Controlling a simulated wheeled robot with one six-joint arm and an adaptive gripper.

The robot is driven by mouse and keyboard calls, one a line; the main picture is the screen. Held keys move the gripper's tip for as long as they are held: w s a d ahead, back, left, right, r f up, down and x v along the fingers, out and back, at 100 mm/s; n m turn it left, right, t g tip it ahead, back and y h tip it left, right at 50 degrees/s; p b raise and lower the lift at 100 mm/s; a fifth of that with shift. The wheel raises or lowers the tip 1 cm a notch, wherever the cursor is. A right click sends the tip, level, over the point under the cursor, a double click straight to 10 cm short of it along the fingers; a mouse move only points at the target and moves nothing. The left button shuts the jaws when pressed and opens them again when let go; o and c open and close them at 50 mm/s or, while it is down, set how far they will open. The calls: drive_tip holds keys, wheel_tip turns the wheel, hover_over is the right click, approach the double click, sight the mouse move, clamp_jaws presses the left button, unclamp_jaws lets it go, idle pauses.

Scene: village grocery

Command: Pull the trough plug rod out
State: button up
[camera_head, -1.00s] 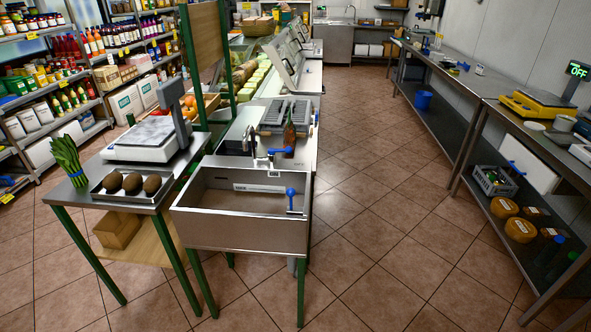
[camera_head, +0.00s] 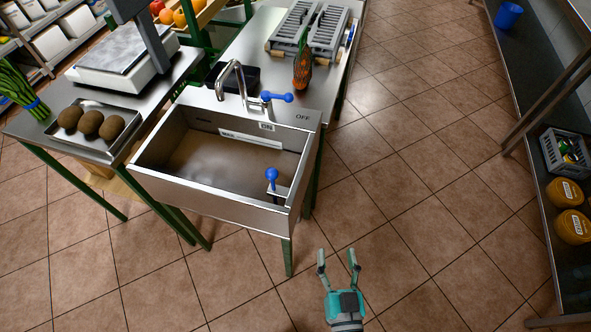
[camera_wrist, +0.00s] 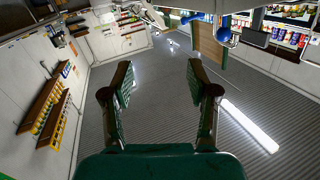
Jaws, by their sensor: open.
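The steel trough (camera_head: 215,208) stands on green legs in the middle of the head view. The plug rod (camera_head: 271,177), with a blue ball on top, stands upright at the trough's near right corner, by a small bracket. Its lower end is hidden. My gripper (camera_head: 338,256) is open and empty, in front of the trough and to the right of the rod, apart from both. In the wrist view my two fingers (camera_wrist: 158,78) are spread with nothing between them. A blue knob (camera_wrist: 222,34), likely the rod's, shows at the top there.
A tap (camera_head: 236,82) with a blue lever (camera_head: 277,97) rises at the trough's back edge, by ON and OFF labels. A side table with a tray of brown round produce (camera_head: 88,122) adjoins on the left. Open tiled floor (camera_head: 420,190) lies to the right.

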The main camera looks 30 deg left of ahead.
sight(273, 179)
drive_tip(key=w+a+r+y, duration=0.1)
drive_tip(key=w+a, duration=0.2)
drive_tip(key=a, duration=0.4)
drive_tip(key=w+a+r+n+g+y, duration=0.1)
drive_tip(key=w+a, duration=0.2)
drive_tip(key=a, duration=0.5)
drive_tip(key=w+a+r+n+g+y, duration=0.1)
drive_tip(key=w+a, duration=0.3)
drive_tip(key=a, duration=0.4)
drive_tip(key=shift+r+y, duration=0.3)
drive_tip(key=shift+r, duration=0.25)
clamp_jaws()
